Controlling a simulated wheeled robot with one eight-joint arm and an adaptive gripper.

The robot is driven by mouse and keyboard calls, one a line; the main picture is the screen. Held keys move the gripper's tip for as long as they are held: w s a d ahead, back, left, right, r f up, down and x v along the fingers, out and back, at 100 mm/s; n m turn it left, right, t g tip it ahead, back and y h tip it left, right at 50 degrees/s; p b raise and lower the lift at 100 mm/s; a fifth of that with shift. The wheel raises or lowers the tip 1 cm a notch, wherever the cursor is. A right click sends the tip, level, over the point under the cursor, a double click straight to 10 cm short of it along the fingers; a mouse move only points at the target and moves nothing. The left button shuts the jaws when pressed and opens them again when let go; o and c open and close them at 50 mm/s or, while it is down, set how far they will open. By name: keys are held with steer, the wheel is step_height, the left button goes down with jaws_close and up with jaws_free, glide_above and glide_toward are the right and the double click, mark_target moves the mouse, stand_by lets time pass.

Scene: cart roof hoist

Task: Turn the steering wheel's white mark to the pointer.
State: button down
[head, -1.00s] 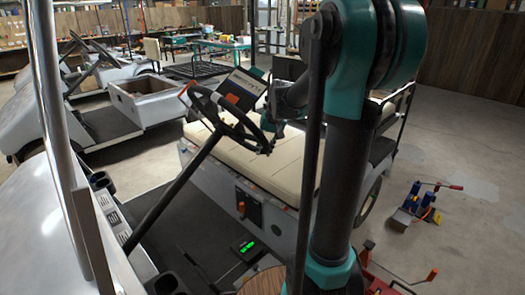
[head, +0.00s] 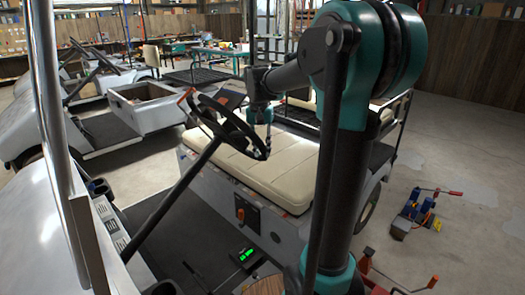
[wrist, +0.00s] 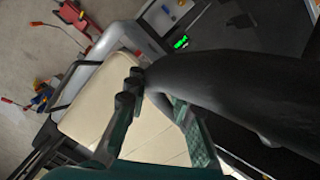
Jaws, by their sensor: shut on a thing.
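The black steering wheel (head: 201,108) stands tilted on its slanted column in the cart, in the middle left of the head view. A small orange-red piece (head: 186,95) shows at the wheel's upper left; I cannot tell if it is the pointer. I cannot make out the white mark. My gripper (head: 266,136) is at the right side of the rim, partly hidden by the wheel. In the wrist view, the fingers of my gripper (wrist: 160,108) lie either side of the dark rim (wrist: 230,85) and are shut on it.
The cream bench seat (head: 290,170) lies just behind the wheel. A dark screen (head: 231,99) shows beyond the rim. A green-lit display (head: 245,255) is on the cart floor. Red and blue gear (head: 412,212) stands on open concrete at right.

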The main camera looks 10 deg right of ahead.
steer(key=c, duration=1.3)
jaws_free()
steer(key=shift+r, duration=0.1)
step_height(320, 180, up, 12)
steer(key=shift+w+a, duration=0.25)
steer(key=shift+w, duration=0.15)
